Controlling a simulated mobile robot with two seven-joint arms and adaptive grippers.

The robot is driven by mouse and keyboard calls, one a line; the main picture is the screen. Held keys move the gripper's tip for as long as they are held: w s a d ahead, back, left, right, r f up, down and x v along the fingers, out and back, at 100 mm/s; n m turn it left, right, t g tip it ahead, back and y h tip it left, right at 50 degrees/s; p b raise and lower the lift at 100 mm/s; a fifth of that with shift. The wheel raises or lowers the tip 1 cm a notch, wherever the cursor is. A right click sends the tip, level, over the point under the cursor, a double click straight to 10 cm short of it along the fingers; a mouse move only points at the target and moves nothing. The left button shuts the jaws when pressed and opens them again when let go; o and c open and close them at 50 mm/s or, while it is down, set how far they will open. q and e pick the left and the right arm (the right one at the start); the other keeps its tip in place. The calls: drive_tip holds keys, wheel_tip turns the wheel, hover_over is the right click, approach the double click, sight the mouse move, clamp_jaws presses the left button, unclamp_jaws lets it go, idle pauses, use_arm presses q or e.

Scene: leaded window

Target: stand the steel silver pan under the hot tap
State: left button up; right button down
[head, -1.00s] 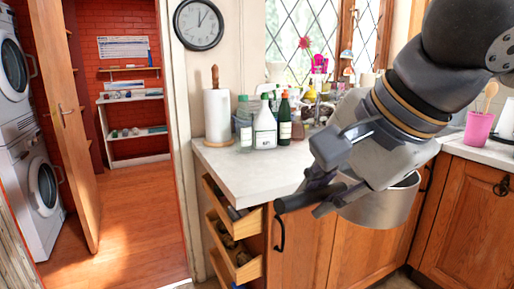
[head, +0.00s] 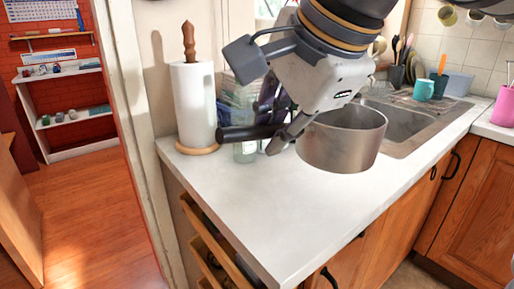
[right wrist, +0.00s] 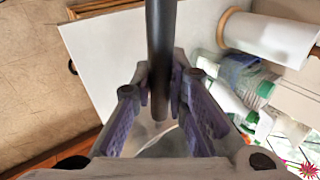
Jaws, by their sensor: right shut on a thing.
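I cannot make out the hot tap; my right arm covers the area behind the pan. My left gripper is not in view.
A paper towel roll (head: 194,105) stands at the worktop's left back, with bottles partly hidden behind my gripper. Open drawers (head: 215,250) jut out below the worktop (head: 245,205), whose front left is clear. A turquoise mug (head: 423,90) and utensils stand behind the sink.

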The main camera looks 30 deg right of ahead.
drive_tip(key=w+d+f, duration=0.1)
drive_tip(key=w+f, duration=0.3)
drive_tip(key=w+d+f, duration=0.1)
drive_tip(key=w+f, duration=0.3)
drive_tip(key=w+d+f, duration=0.1)
drive_tip(key=w+f, duration=0.3)
drive_tip(key=shift+w+d, duration=0.15)
drive_tip(key=shift+d, duration=0.1)
drive_tip(key=shift+f, duration=0.35)
drive_tip(key=c, duration=1.6)
unclamp_jaws()
